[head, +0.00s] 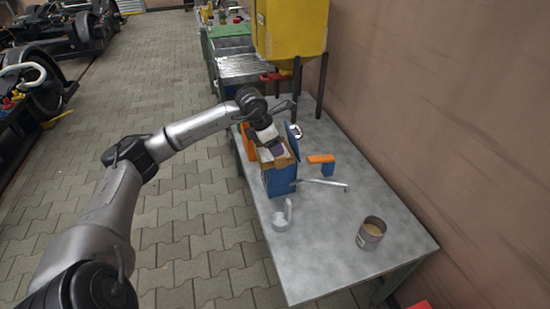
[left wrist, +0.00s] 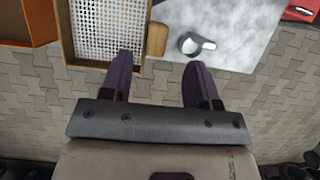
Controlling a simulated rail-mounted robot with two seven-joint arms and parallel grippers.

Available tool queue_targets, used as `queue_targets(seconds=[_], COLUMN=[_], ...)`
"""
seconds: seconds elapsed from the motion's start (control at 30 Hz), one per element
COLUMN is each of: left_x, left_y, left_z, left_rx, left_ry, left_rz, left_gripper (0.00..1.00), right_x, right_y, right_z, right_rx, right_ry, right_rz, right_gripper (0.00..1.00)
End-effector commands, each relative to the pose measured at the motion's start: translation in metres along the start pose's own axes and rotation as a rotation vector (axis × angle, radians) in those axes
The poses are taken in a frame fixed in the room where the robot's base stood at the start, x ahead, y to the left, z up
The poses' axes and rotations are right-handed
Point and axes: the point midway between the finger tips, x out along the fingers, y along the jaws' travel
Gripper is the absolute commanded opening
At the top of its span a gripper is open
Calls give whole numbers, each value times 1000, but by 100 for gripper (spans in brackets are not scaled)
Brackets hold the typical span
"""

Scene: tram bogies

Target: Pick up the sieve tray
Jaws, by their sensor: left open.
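The sieve tray (left wrist: 108,28) shows in the left wrist view as a white perforated sheet in a brown frame, at the top left of centre and partly cut off by the picture edge. My left gripper (left wrist: 160,72) is open with nothing between its fingers. Its left fingertip overlaps the tray's near right corner in the picture; I cannot tell whether they touch. A tan block (left wrist: 157,39) is beside the tray, beyond the gap between the fingers. In the head view the left gripper (head: 277,150) is over a blue box (head: 280,182) with a tan upper edge, and hides part of it.
An orange container (left wrist: 28,22) adjoins the tray's left side. On the grey table (head: 325,255) are a white cup-like scoop (head: 281,219), a metal can (head: 371,232), a thin silver tool (head: 322,183) and an orange-and-blue item (head: 321,159). A yellow hopper (head: 290,30) stands behind.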

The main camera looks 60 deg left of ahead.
Motion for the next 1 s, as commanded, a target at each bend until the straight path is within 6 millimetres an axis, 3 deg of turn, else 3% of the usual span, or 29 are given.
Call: queue_targets(seconds=[0.27, 0.6, 1.0], left_x=[16, 56, 62], left_y=[0, 2, 3], left_z=[0, -2, -2], left_rx=[0, -1, 0], left_ry=[-1, -2, -1], left_rz=[-1, -1, 1], left_gripper=[55, 55, 53], right_x=[6, 24, 25], right_y=[-2, -4, -2], right_z=[1, 7, 8], right_rx=[6, 10, 4], right_ry=[1, 1, 0], right_rz=[-5, -8, -4], right_gripper=[43, 43, 43])
